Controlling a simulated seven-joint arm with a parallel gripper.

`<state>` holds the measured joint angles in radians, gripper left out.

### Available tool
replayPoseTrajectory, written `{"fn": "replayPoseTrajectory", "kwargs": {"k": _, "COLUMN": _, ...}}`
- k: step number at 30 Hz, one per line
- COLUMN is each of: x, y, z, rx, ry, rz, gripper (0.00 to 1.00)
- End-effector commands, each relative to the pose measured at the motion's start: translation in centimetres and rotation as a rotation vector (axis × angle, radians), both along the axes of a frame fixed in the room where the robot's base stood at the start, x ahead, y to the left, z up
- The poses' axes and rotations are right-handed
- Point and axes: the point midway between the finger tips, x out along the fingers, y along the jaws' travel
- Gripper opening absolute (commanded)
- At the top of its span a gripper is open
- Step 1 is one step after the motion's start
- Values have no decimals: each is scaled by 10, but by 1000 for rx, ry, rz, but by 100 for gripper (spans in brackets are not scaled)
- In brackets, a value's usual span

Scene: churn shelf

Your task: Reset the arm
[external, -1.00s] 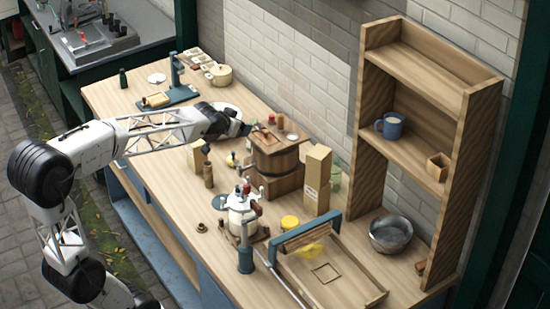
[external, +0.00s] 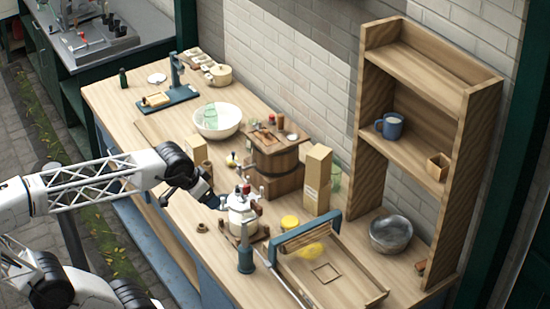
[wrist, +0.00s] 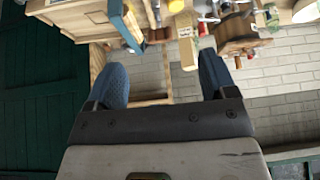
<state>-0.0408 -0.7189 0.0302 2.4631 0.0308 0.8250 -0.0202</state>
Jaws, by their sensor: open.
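My gripper (external: 214,202) is above the worktop's front side, just left of the white jar (external: 242,210) with its crank and red handle. I cannot tell the exact gap to the jar. In the wrist view the two blue-grey fingers of my gripper (wrist: 165,78) are spread wide, with nothing between their tips. The wooden churn (external: 275,160) stands farther back, with small items on its top board. My arm reaches in from the left, bent low over the worktop's front edge.
A white bowl (external: 229,121) with a green glass, a tan box (external: 317,178), a blue-handled tray (external: 338,284) and a metal bowl (external: 391,234) stand on the worktop (external: 150,128). A tall shelf (external: 448,188) holds a blue mug (external: 390,126). The floor side at left is open.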

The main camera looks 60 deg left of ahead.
Motion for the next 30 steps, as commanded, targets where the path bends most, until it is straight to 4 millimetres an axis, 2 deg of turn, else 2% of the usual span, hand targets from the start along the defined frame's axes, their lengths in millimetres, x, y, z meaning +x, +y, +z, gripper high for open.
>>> {"fn": "replayPoseTrajectory", "kwargs": {"k": 9, "x": -33, "y": -18, "z": -8, "rx": -22, "ry": 52, "rz": -55, "gripper": 78}}
{"fn": "replayPoseTrajectory", "kwargs": {"k": 17, "x": -25, "y": -18, "z": -34, "rx": -24, "ry": 124, "rz": -57, "gripper": 78}}
{"fn": "replayPoseTrajectory", "kwargs": {"k": 30, "x": -17, "y": -20, "z": -92, "rx": -29, "ry": 283, "rz": -68, "gripper": 78}}
